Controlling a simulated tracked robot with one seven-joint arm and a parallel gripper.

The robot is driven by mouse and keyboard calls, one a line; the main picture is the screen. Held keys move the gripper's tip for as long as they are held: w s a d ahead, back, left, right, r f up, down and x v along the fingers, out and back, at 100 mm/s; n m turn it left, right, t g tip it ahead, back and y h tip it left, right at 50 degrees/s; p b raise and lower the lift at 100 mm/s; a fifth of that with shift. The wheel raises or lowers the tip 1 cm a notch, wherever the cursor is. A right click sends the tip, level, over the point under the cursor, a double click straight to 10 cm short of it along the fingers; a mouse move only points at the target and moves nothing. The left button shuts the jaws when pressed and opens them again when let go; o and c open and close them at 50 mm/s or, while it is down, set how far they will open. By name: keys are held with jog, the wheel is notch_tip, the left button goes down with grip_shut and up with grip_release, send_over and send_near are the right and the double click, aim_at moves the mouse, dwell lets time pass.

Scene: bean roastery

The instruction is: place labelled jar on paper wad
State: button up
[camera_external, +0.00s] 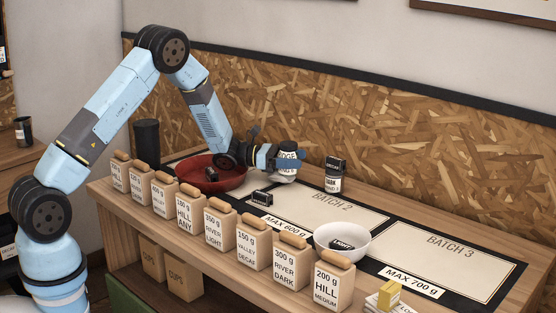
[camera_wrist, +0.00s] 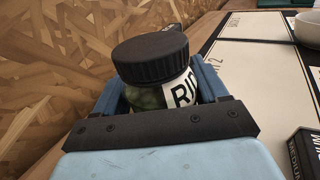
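The labelled jar (camera_external: 288,158) has a black lid and a white label with dark letters. It is upright between the fingers of my gripper (camera_external: 284,162), over the far-left part of the batch board. In the wrist view the jar (camera_wrist: 152,67) has greenish contents and part of the label shows; the blue fingers of my gripper (camera_wrist: 160,92) lie against both its sides. A pale, lumpy thing, probably the paper wad (camera_external: 284,179), shows right under the jar. I cannot tell whether the jar touches it.
A red round tray (camera_external: 235,181) is to the left, and a small black box (camera_external: 261,198) lies in front. A white bowl (camera_external: 342,249) and a row of labelled bags (camera_external: 219,230) line the front. The Batch 3 area (camera_external: 450,257) is clear.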

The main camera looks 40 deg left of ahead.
jog(key=o, duration=0.4)
jog(key=shift+r, duration=0.1)
